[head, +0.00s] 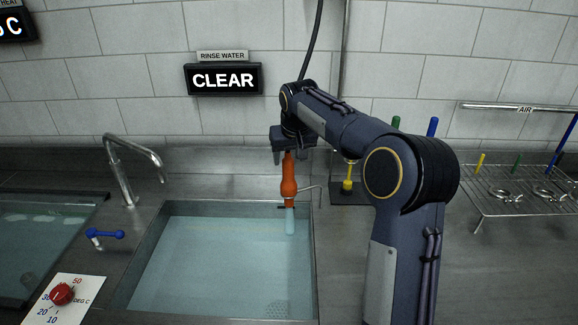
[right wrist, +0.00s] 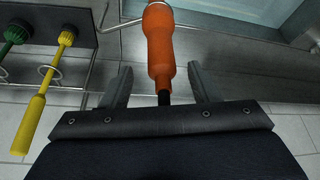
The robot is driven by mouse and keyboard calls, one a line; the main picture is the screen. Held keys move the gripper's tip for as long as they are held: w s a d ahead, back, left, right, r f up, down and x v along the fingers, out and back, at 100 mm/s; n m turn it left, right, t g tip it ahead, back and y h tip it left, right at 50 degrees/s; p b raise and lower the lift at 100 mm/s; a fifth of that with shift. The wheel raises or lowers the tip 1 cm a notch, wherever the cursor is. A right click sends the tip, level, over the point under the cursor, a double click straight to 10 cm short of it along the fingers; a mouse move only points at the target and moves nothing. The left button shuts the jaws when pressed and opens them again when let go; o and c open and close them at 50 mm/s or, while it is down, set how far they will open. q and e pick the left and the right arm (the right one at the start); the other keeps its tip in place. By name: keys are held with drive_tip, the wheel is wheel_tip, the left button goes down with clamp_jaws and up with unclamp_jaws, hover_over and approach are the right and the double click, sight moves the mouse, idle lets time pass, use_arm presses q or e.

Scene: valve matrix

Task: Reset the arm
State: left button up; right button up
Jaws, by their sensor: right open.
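In the right wrist view the open fingers (right wrist: 162,88) stand on either side of the narrow dark end of the orange handle (right wrist: 160,48), with gaps visible. Whether anything touches is unclear. My left gripper is not in view.
The rinse sink (head: 150,262) has a tap (head: 128,170) and a blue valve handle (head: 105,234) at its left. A red dial (head: 62,294) sits in front. A yellow tool (head: 347,180) hangs behind my right arm. A wire rack (head: 510,205) is at right. A sign (head: 223,80) reads CLEAR.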

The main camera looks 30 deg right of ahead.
drive_tip(key=shift+v, duration=1.05)
